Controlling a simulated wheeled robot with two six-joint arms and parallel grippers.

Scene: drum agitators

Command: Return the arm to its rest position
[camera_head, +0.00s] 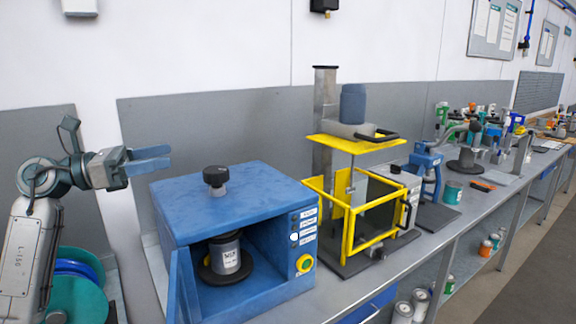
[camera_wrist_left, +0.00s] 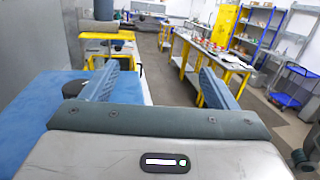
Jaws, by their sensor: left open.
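My left gripper (camera_head: 150,160) is open and empty in the head view. It is raised at the left, above and to the left of the blue agitator box (camera_head: 232,200), with its blue fingers pointing right. In the left wrist view its two blue fingers (camera_wrist_left: 160,85) stand wide apart with nothing between them. The blue box also shows in the wrist view (camera_wrist_left: 35,115), at the left. A can (camera_head: 226,256) stands inside the box on a dark round base, and the box's front door is open. My right gripper is not in view.
A yellow-framed machine (camera_head: 352,215) stands right of the blue box on the grey bench (camera_head: 420,215). A blue stand mixer (camera_head: 428,170) and other tools follow along the bench. Cans (camera_head: 412,305) sit below. The grey wall panel (camera_head: 215,130) is behind.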

